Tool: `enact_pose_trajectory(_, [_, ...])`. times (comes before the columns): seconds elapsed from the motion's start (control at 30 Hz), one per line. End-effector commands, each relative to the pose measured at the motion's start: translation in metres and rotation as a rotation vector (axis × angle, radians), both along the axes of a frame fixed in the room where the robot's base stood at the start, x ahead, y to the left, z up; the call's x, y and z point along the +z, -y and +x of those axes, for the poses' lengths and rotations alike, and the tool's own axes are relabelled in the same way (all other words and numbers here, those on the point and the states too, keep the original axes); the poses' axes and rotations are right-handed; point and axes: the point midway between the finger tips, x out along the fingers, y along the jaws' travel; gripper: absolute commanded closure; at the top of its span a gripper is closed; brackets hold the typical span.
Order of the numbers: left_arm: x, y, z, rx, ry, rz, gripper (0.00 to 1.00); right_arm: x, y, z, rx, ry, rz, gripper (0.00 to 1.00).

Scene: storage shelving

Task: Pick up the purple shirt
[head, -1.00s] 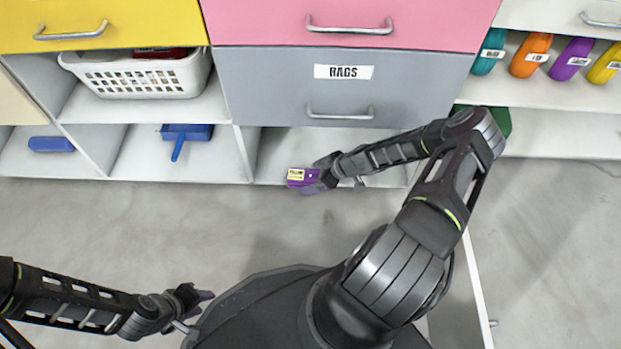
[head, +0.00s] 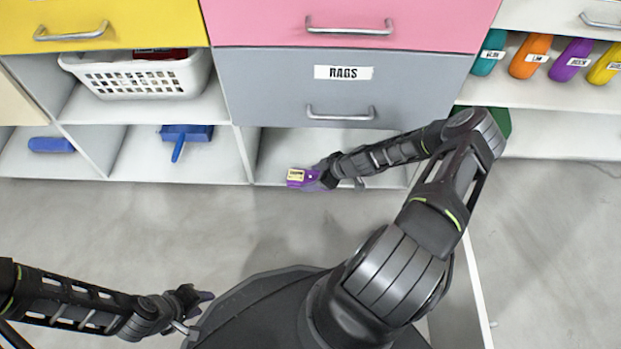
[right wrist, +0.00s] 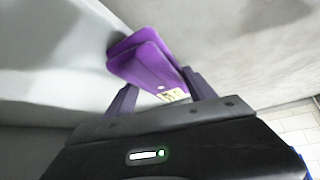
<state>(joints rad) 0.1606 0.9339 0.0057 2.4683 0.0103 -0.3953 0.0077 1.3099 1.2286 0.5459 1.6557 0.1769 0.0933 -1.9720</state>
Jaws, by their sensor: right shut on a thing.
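The purple shirt (head: 297,178) is a small folded purple bundle with a pale yellow label, at the front of the low open compartment under the grey drawer. My right gripper (head: 314,177) reaches it from the right and is shut on it. In the right wrist view the purple shirt (right wrist: 146,62) shows as folded layers beyond and between the fingers of my right gripper (right wrist: 160,88). I cannot tell whether it is clear of the shelf. My left gripper (head: 204,296) is low at the left over the floor, away from the shirt; its finger gap is unclear.
The grey drawer (head: 260,90) labelled RAGS is shut above the compartment. A white basket (head: 140,80) and a blue dustpan (head: 186,133) sit in compartments to the left. A blue item (head: 51,145) lies far left. Several coloured bottles stand upper right. The floor (head: 130,220) in front is clear.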

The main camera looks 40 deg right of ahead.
Motion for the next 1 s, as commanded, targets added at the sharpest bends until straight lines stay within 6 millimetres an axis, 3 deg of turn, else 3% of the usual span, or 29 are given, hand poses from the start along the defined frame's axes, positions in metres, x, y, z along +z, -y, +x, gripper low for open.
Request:
enact_pose_trajectory(0.27, [0.000,0.000,0.000,0.000,0.000,0.000,0.64,0.000,0.000,0.000,-0.001,0.000,0.001,0.81])
enact_pose_trajectory(0.3, [0.000,0.000,0.000,0.000,0.000,0.000,0.64,0.000,0.000,0.000,-0.001,0.000,0.001,0.88])
enact_pose_trajectory(0.47, [0.000,0.000,0.000,0.000,0.000,0.000,0.64,0.000,0.000,0.000,-0.001,-0.001,0.000,0.89])
enact_pose_trajectory(0.5, [0.001,0.000,0.000,0.000,0.000,0.000,0.64,0.001,0.000,0.000,-0.001,-0.001,0.000,0.98])
enact_pose_trajectory(0.73, [0.009,0.000,-0.001,-0.001,-0.003,-0.001,0.64,0.014,0.001,0.000,0.000,0.001,-0.001,1.00])
enact_pose_trajectory(0.93, [0.024,0.000,-0.003,-0.004,-0.008,-0.001,0.64,0.041,0.001,0.000,0.000,0.002,-0.002,1.00])
enact_pose_trajectory(1.0, [0.026,-0.001,-0.004,-0.005,-0.010,-0.002,0.64,0.037,-0.009,-0.012,-0.001,-0.003,0.005,1.00])
